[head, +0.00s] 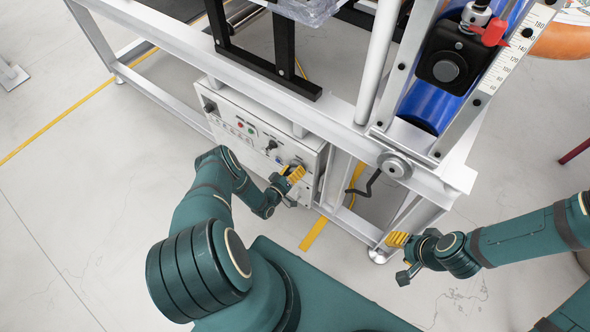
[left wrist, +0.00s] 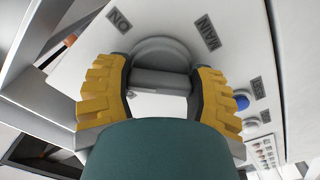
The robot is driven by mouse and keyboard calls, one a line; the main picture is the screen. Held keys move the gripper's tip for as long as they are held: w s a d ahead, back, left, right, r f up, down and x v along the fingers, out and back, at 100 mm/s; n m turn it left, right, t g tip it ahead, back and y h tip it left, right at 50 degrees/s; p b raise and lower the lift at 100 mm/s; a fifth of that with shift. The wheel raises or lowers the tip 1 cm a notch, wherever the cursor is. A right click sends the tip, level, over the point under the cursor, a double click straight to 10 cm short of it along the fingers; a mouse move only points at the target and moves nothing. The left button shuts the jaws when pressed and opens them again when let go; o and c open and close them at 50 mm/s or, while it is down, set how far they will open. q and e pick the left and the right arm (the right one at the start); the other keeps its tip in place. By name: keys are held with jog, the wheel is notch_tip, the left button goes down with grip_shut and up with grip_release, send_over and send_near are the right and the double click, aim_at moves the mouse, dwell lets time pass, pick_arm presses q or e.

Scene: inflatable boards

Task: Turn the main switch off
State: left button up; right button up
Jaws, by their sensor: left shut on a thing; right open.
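The main switch (left wrist: 160,82) is a grey rotary knob on a white control panel (head: 237,120), with labels reading "ON" and "MAIN" beside it in the left wrist view. My left gripper (left wrist: 158,95) has its yellow fingers on either side of the knob's grip bar, shut on it. In the head view my left gripper (head: 291,175) is at the right end of the panel and hides the switch. My right gripper (head: 404,258) is open and empty, away from the panel at the lower right.
The panel box sits low inside a white metal frame (head: 335,128). A blue button (left wrist: 241,101) shows near the switch. A frame leg with a round foot (head: 381,254) stands between my grippers.

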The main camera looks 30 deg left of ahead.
pick_arm(q)
jog(key=n, duration=0.4)
jog(key=shift+s+n, duration=0.1)
jog(key=shift+n, duration=2.5)
jog(key=o, duration=1.2)
jog(key=s, duration=1.2)
jog(key=shift+a, duration=0.45)
